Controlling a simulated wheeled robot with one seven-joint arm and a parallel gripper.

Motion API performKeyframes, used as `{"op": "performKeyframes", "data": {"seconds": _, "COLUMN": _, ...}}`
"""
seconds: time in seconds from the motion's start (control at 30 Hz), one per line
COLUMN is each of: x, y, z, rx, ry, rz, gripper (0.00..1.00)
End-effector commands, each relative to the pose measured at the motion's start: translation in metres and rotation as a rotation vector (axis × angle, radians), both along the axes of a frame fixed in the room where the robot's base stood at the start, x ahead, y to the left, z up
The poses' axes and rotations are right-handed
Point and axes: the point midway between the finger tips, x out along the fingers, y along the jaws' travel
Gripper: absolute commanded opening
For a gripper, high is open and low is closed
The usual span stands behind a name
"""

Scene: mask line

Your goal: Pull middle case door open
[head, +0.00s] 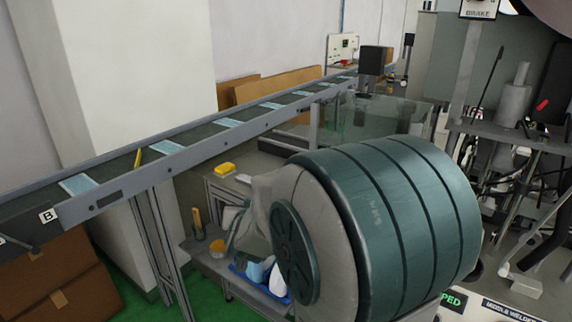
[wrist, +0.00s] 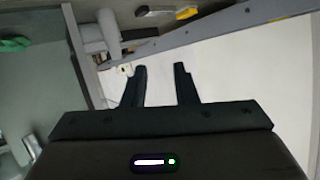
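My gripper (wrist: 160,69) shows in the wrist view with its two dark fingers apart and nothing between them. Behind the fingers are a plain pale surface (wrist: 235,75) and a grey diagonal rail (wrist: 215,28). The gripper does not show in the head view. I cannot clearly make out the middle case door in either view. In the head view a clear, glass-like panel (head: 395,117) stands beyond the large green drum, partly hidden by it; I cannot tell whether it belongs to the case.
A large ribbed green drum (head: 405,215) fills the front middle. A conveyor (head: 165,166) carrying several light-blue masks runs along the left. Cardboard boxes (head: 50,275) sit below it. A low shelf (head: 215,262) holds small items. Machinery (head: 515,110) crowds the right.

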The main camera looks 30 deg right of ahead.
Motion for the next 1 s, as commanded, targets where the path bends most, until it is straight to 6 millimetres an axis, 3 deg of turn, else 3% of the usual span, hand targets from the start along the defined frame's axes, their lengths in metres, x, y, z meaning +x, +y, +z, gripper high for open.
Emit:
{"op": "performKeyframes", "data": {"seconds": 0.1, "x": 0.001, "y": -0.043, "z": 0.007, "rx": -0.113, "ry": -0.079, "rz": -0.171, "gripper": 0.26}}
{"op": "performKeyframes", "data": {"seconds": 0.23, "x": -0.009, "y": -0.078, "z": 0.017, "rx": -0.240, "ry": -0.139, "rz": -0.334, "gripper": 0.26}}
{"op": "performKeyframes", "data": {"seconds": 0.53, "x": -0.027, "y": -0.111, "z": 0.030, "rx": -0.392, "ry": -0.186, "rz": -0.502, "gripper": 0.26}}
{"op": "performKeyframes", "data": {"seconds": 0.67, "x": -0.020, "y": -0.122, "z": 0.031, "rx": -0.397, "ry": -0.187, "rz": -0.507, "gripper": 0.26}}
{"op": "performKeyframes", "data": {"seconds": 1.0, "x": 0.019, "y": -0.181, "z": 0.032, "rx": -0.397, "ry": -0.186, "rz": -0.506, "gripper": 0.26}}
